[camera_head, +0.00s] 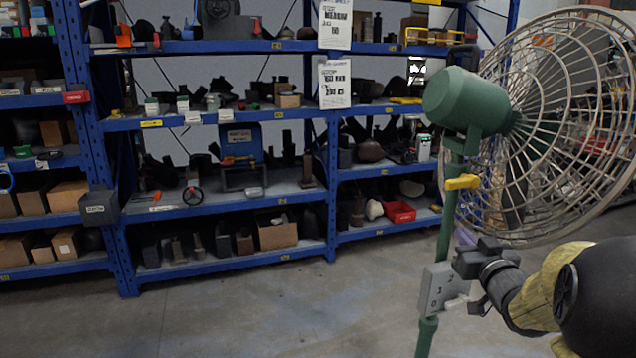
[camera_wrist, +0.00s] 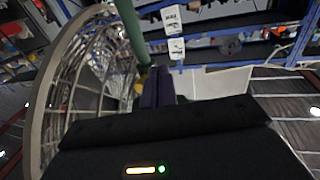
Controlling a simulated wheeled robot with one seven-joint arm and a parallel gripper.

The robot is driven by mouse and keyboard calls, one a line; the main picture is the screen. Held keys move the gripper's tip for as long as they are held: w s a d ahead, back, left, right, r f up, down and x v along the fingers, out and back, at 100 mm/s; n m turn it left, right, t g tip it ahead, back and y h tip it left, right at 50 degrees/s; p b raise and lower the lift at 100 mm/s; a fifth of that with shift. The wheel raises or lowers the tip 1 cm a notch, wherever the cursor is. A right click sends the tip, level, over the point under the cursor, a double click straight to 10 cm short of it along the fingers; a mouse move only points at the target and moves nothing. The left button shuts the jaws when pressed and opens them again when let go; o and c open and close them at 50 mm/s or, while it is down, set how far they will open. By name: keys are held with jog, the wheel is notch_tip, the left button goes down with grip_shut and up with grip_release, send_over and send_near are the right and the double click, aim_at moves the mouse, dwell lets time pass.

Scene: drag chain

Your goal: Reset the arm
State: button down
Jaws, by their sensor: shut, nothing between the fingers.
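A large standing fan has a green motor housing (camera_head: 465,103), a wire cage (camera_head: 555,120) and a green pole (camera_head: 447,225). A yellow lever (camera_head: 462,182) sticks out below the motor. A grey switch box (camera_head: 436,288) with markings sits lower on the pole. My gripper (camera_head: 465,237) is beside the pole, its black body close to the box. I cannot tell whether they touch. In the wrist view, the purple fingers of my gripper (camera_wrist: 158,87) are together and empty. The fan pole (camera_wrist: 130,30) and cage (camera_wrist: 85,75) show beyond them, upper left.
Blue shelving (camera_head: 325,190) with bins, boxes and dark parts stands along the back. A red bin (camera_head: 399,211) sits on a low shelf. White paper signs (camera_head: 334,83) hang from the shelving. The grey floor (camera_head: 250,315) in front of the shelves is clear.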

jog(key=s+a+f+m+g+h, duration=0.15)
jog(key=a+f+g, duration=0.25)
jog(key=f, duration=0.5)
jog(key=s+a+f+n+g, duration=0.1)
jog(key=s+a+f+g, duration=0.55)
jog(key=s, duration=0.45)
jog(key=s+a+f+g, duration=0.5)
jog(key=s+a+f, duration=0.15)
jog(key=s, duration=0.45)
notch_tip(320, 180, up, 23)
jog(key=p, duration=2.4)
jog(key=shift+w+d, duration=0.15)
jog(key=shift+d, duration=0.2)
jog(key=shift+y, duration=0.25)
